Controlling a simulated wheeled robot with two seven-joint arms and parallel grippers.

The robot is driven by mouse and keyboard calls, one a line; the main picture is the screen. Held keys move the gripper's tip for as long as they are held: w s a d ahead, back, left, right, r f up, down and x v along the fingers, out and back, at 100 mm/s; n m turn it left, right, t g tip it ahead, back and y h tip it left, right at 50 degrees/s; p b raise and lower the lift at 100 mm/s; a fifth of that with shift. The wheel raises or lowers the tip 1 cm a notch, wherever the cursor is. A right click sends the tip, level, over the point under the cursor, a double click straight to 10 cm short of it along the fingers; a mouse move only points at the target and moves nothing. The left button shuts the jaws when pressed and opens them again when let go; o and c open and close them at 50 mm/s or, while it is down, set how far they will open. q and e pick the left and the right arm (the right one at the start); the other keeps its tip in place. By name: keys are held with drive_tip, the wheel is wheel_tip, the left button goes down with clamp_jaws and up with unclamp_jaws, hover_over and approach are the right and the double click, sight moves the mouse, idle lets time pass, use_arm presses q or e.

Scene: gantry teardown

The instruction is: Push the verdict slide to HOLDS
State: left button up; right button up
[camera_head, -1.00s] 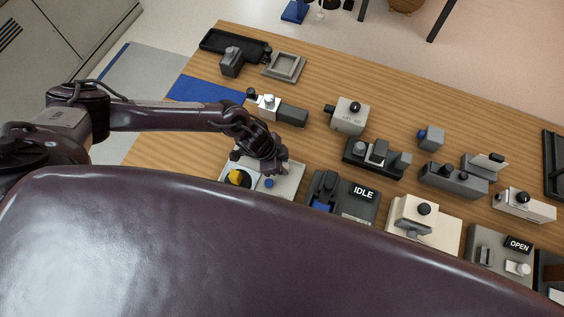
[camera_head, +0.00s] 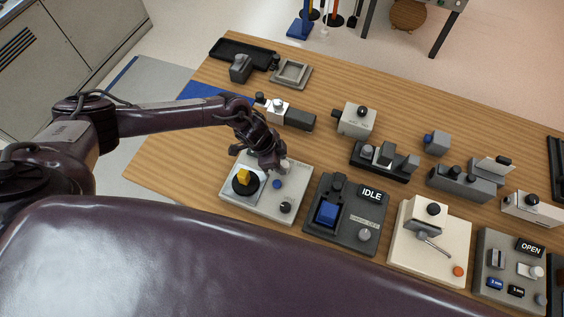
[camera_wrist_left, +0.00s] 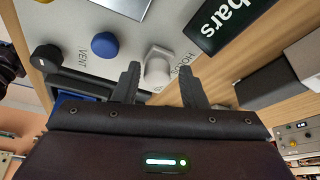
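The pale panel (camera_head: 235,206) on the bench carries a yellow knob on a black disc, a blue button (camera_head: 277,184) and a black knob. My left gripper (camera_head: 272,164) is over this panel's far edge. In the left wrist view, a white knob (camera_wrist_left: 157,66), apparently the verdict slide, stands between the tips of my open left gripper (camera_wrist_left: 159,72). Partly hidden lettering starting "HO" is right of it. The blue button (camera_wrist_left: 105,45) and the word VENT lie left of it. Contact between fingers and knob cannot be told. My right gripper is not in view.
A dark panel (camera_head: 347,222) reading IDLE stands right of the pale one, then a cream box (camera_head: 440,255) with a lever and a grey panel (camera_head: 492,262) reading OPEN. Several small fixtures stand behind. Bare wood lies left of the pale panel.

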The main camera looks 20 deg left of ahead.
use_arm(q)
drive_tip(key=shift+o, duration=0.8)
drive_tip(key=shift+r, duration=0.25)
drive_tip(key=b+v, duration=0.1)
drive_tip(key=v, duration=0.6)
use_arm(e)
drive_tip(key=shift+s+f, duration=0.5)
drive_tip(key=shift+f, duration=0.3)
use_arm(q)
drive_tip(key=shift+a, duration=0.1)
